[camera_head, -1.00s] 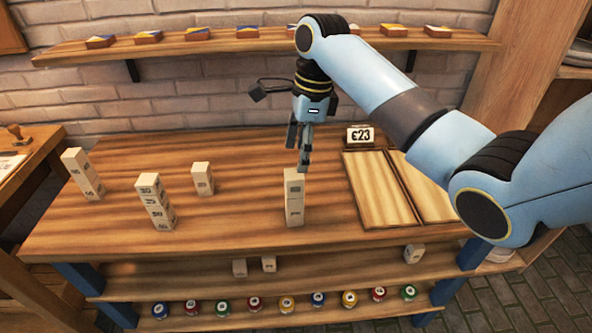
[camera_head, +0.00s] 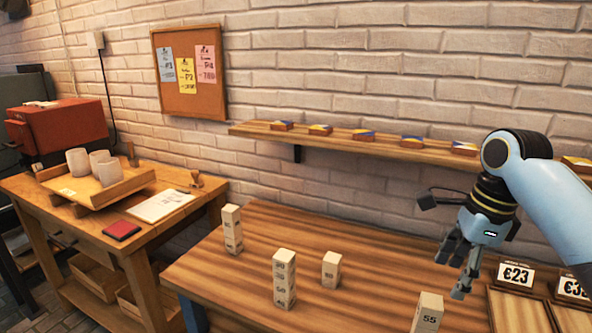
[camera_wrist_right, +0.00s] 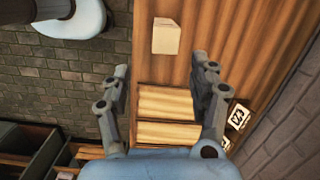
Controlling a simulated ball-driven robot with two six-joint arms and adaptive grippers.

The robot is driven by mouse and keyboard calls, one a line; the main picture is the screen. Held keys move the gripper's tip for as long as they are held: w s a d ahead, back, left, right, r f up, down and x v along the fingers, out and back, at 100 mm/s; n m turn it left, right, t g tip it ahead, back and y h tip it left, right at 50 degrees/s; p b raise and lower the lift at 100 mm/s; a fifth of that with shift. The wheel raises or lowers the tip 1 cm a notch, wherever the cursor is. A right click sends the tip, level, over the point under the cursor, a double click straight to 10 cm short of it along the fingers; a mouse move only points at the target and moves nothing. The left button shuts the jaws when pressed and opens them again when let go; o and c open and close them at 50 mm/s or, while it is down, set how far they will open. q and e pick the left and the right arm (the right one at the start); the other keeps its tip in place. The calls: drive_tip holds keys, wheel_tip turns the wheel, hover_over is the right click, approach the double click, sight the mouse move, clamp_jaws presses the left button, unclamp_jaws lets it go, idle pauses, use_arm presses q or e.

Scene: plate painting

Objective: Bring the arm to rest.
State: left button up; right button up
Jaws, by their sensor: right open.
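My right gripper (camera_head: 461,262) hangs over the right part of the wooden table (camera_head: 370,270), above and to the right of a block marked 55 (camera_head: 428,312). Its fingers are apart with nothing between them. In the right wrist view the open gripper (camera_wrist_right: 163,82) has a pale block (camera_wrist_right: 166,36) beyond its fingertips, apart from them. My right arm (camera_head: 545,190) comes in from the right edge. My left gripper does not show.
Stacked number blocks (camera_head: 284,278), a tall stack (camera_head: 232,229) and a shorter one (camera_head: 331,270) stand on the table. A price sign (camera_head: 515,275) stands at right. A wall shelf (camera_head: 350,144) runs behind. A side table (camera_head: 75,215) holds a tray (camera_head: 97,190) with cups.

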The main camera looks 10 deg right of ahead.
drive_tip(key=s+a+f+n+t+h, duration=0.1)
drive_tip(key=s+a+f+n, duration=0.1)
drive_tip(key=s+n, duration=0.45)
drive_tip(key=s+a+f+n, duration=0.2)
drive_tip(key=s+f+n, duration=0.1)
drive_tip(key=s+n, duration=0.3)
drive_tip(key=s+r+n+t+h, duration=0.1)
drive_tip(key=s+r+n+t, duration=0.15)
drive_tip(key=s+n, duration=0.85)
wheel_tip(320, 180, down, 32)
drive_tip(key=s+d+g+b, duration=0.2)
drive_tip(key=b, duration=0.6)
drive_tip(key=s+f+b, duration=0.4)
drive_tip(key=s+f, duration=0.5)
drive_tip(key=f, duration=0.3)
drive_tip(key=s+d+f+g+b, duration=0.1)
drive_tip(key=s+f+b, duration=0.2)
drive_tip(key=s+f, duration=0.7)
wheel_tip(320, 180, down, 3)
drive_tip(key=shift+s+f+m+b, duration=0.1)
drive_tip(key=shift+s+m+b, duration=0.05)
drive_tip(key=shift+m+b, duration=0.3)
drive_tip(key=shift+g, duration=0.25)
